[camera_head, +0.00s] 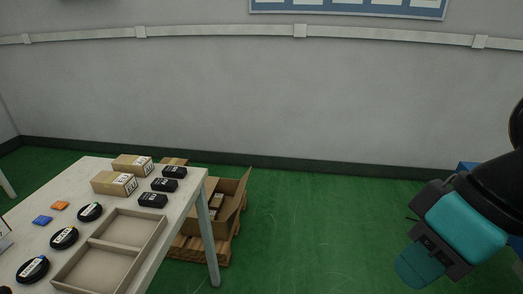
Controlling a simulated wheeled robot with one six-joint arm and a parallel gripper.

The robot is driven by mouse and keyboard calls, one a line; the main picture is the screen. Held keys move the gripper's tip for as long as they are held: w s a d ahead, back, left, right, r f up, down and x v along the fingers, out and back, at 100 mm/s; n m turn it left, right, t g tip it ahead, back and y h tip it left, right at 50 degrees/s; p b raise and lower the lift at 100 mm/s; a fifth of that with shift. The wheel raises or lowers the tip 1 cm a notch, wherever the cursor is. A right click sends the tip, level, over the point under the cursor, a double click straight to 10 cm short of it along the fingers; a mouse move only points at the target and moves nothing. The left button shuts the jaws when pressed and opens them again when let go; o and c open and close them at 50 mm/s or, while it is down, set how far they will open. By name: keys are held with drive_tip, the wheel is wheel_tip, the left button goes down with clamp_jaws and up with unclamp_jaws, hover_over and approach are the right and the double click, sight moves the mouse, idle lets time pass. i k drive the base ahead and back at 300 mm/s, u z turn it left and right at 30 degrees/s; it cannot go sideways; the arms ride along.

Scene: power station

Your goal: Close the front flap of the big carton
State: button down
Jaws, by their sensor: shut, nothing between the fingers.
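The big carton (222,228) stands on the floor behind the table's right end, on what looks like a wooden pallet (235,240). It is open at the top, with brown boxes (216,201) inside. One flap (240,190) stands up and leans outward on its right side. The table hides the carton's left part, and I cannot tell which flap is the front one. My gripper (412,272) is at the lower right, over the green floor, well to the right of the carton and apart from it. It is shut and empty.
A white table (170,237) fills the lower left, its leg (208,245) in front of the carton. It holds a divided tray (127,232), brown boxes (114,183), black boxes and black discs (64,238). Green floor (310,230) is clear between carton and gripper.

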sight(235, 203)
drive_tip(key=i, duration=2.55)
drive_tip(key=u, duration=0.55)
